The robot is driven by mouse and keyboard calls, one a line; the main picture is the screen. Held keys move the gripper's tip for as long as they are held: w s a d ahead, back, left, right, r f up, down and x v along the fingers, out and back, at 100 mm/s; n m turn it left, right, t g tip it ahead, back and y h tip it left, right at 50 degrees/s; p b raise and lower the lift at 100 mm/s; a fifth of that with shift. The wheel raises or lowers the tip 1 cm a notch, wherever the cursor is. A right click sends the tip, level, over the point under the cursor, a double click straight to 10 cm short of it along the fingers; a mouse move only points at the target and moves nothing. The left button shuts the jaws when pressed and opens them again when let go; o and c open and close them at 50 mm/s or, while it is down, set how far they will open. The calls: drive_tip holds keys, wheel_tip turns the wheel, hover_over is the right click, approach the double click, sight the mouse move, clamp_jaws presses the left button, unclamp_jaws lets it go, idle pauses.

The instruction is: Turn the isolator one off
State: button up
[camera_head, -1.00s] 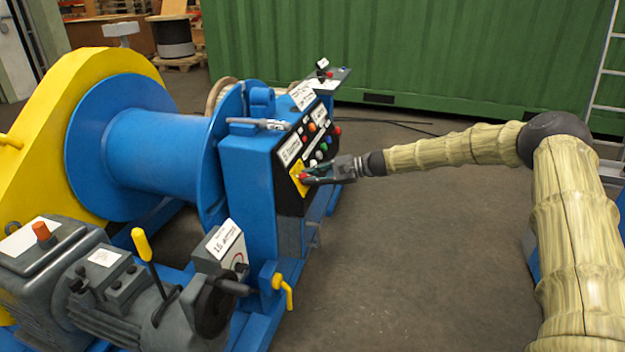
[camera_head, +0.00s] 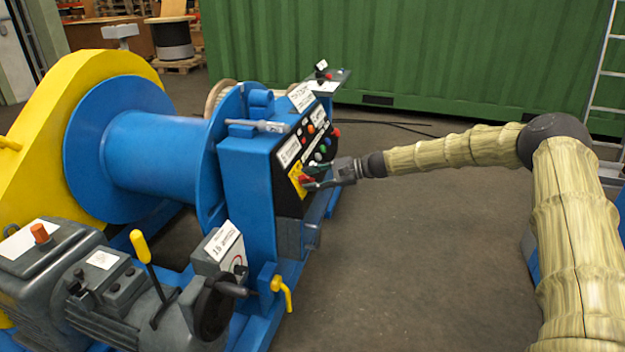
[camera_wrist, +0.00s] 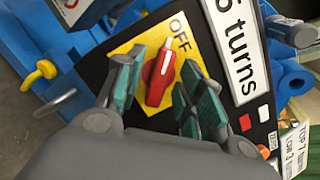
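The isolator is a red rotary handle (camera_wrist: 160,76) on a yellow plate (camera_wrist: 134,45) marked OFF, in the wrist view. Its white pointer line is turned toward the upper right, near the OFF lettering. My gripper (camera_wrist: 152,88) is open, with one green-padded finger on each side of the handle. Small gaps show between the fingers and the handle. In the head view my gripper (camera_head: 312,184) reaches the yellow plate (camera_head: 296,180) at the lower part of the black panel (camera_head: 287,200). The handle is small there and partly covered by the fingers.
A white "turns" label (camera_wrist: 235,45) and several small lamps lie beside the plate. Coloured buttons (camera_head: 324,146) sit above my gripper on the panel. The blue drum (camera_head: 155,150) and grey motor (camera_head: 120,300) stand left.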

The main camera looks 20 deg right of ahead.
drive_tip(key=v, duration=1.2)
